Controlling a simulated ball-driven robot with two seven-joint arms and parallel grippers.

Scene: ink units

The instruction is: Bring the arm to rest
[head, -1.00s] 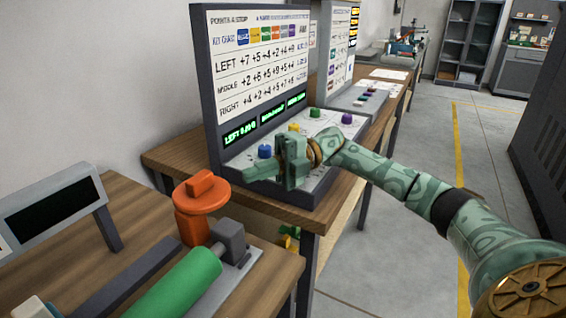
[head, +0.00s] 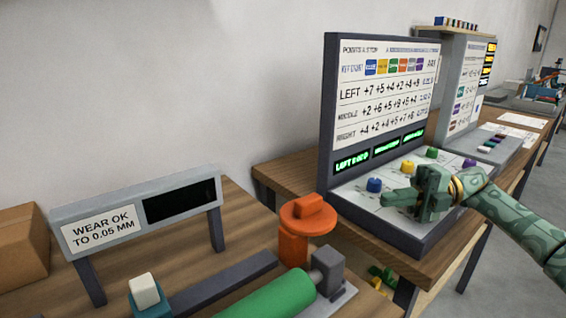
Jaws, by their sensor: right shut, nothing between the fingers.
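My right arm (head: 505,212) comes in from the right edge, green and patterned. Its gripper (head: 392,199) is shut and empty, over the front part of the console's white panel (head: 352,198). A blue knob (head: 374,185) shows just behind the fingers, a yellow one (head: 407,167) and a green one (head: 432,153) further back, and a purple one (head: 469,163) to the right. Whether the fingers touch the panel I cannot tell. The gripper hides part of the panel. My left gripper is not in view.
The upright score board (head: 385,95) stands behind the panel. On the nearer bench are an orange knob (head: 308,214), a green roller (head: 268,296), a sign reading "WEAR OK TO 0.05 MM" (head: 100,232) and a cardboard box (head: 20,245). A second console (head: 468,85) stands further back.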

